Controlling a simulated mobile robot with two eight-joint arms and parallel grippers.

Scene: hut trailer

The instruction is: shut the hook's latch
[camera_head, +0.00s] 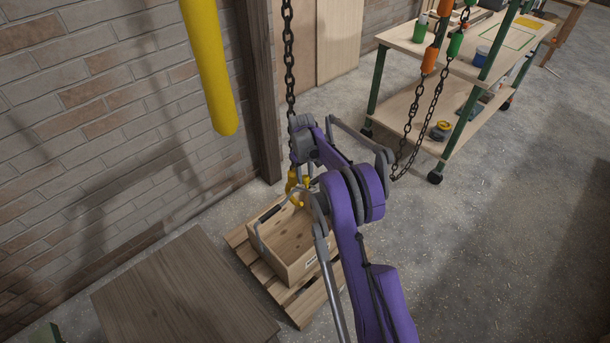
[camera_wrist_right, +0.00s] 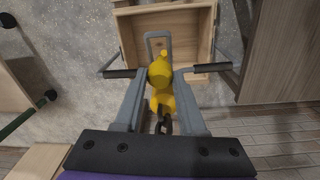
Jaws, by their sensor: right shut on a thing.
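The yellow hook (camera_head: 294,184) hangs on a dark chain (camera_head: 289,60) above a wooden crate (camera_head: 291,243). In the right wrist view the hook (camera_wrist_right: 160,78) sits between the two grey fingers of my right gripper (camera_wrist_right: 163,82). That gripper is shut on it. A grey loop (camera_wrist_right: 158,38) shows just beyond the hook, over the crate; I cannot tell how it meets the hook. The latch cannot be made out clearly, nor whether it is open. In the head view my purple arm partly covers the right gripper (camera_head: 298,178). My left gripper is not in view.
The crate, with black-gripped side handles (camera_wrist_right: 119,73), stands on a pallet (camera_head: 303,310). A brown tabletop (camera_head: 180,290) is at the lower left. A yellow tube (camera_head: 210,70) hangs by the brick wall. A green-legged shelf cart (camera_head: 400,95) and hanging chains (camera_head: 412,135) are right.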

